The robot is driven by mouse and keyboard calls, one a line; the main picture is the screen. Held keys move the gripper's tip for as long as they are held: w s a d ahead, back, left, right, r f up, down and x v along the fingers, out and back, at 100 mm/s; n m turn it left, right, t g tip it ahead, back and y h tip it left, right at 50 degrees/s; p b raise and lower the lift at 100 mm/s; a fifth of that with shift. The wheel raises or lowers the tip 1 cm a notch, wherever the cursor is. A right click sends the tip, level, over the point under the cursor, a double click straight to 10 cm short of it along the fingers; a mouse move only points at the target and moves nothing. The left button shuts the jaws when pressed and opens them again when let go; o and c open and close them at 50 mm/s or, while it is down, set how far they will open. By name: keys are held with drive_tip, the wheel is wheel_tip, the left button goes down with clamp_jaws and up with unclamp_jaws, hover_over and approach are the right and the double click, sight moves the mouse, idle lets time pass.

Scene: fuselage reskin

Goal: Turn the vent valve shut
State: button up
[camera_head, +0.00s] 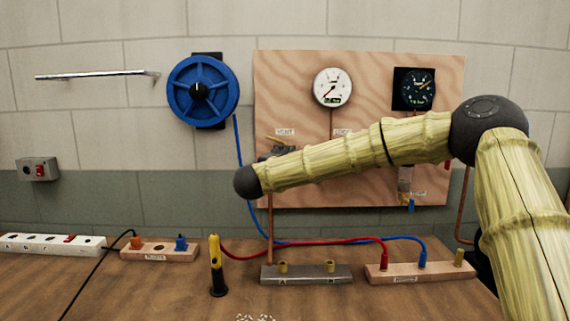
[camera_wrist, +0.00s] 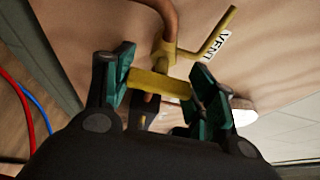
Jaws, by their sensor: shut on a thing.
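The brass vent valve (camera_wrist: 164,52) shows in the wrist view, with a thin lever slanting up to the right beside the VENT label (camera_wrist: 217,46). A yellow brass bar (camera_wrist: 160,83) of the valve lies across between the teal pads of my gripper (camera_wrist: 165,88), which is shut on it. In the head view the valve's brass lever (camera_head: 274,139) just shows under the VENT label (camera_head: 285,132) on the wooden panel. My gripper (camera_head: 277,152) there is mostly hidden behind my forearm, as is the valve body.
The panel (camera_head: 360,185) carries a white gauge (camera_head: 333,88) and a black gauge (camera_head: 415,89). On the bench are a yellow-black tool (camera_head: 217,265), a metal block (camera_head: 306,274), wooden socket blocks and red and blue leads.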

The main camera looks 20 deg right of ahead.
drive_tip(key=o, duration=1)
drive_tip(key=shift+d, duration=0.1)
drive_tip(key=shift+o, duration=0.2)
drive_tip(key=v, duration=1.2)
